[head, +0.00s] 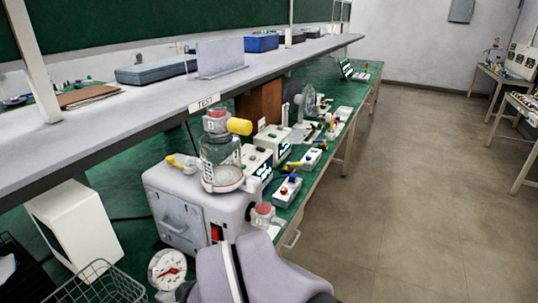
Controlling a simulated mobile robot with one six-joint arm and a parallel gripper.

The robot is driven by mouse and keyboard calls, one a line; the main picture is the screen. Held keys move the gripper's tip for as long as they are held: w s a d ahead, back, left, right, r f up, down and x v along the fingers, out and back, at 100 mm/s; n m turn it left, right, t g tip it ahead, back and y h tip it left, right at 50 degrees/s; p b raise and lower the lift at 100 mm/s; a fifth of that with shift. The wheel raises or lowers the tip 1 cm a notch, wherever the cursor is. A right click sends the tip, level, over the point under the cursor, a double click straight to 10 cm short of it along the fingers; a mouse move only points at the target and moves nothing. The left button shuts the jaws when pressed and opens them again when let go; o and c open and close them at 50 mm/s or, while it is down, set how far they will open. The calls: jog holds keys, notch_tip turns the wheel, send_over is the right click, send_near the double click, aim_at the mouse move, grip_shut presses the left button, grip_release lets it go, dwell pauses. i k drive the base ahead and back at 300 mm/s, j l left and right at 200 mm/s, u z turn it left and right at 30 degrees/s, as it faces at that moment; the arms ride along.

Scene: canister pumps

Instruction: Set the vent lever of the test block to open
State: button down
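Under the "TEST" sign (205,103) stands a grey metal box (178,218) with a handle and a red switch (216,233). It may be the test block, but I cannot tell for sure. A clear canister with a pump head (220,152) stands upright on its top, with a yellow knob (239,127) sticking out to the right. A small yellow lever-like part (178,160) lies on the box's left top edge; its setting is too small to read. A round gauge (168,270) shows at the lower front. My gripper is not in view; parts of my arm cover the bottom middle.
A long grey shelf (110,115) runs above the green bench (125,185). A wire basket (100,287) and a white box (75,225) are at the lower left. Button boxes (287,190) and instruments line the bench to the right. The floor (410,200) at right is clear.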

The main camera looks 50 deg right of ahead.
aim_at(288, 164)
jog(key=z, duration=1.65)
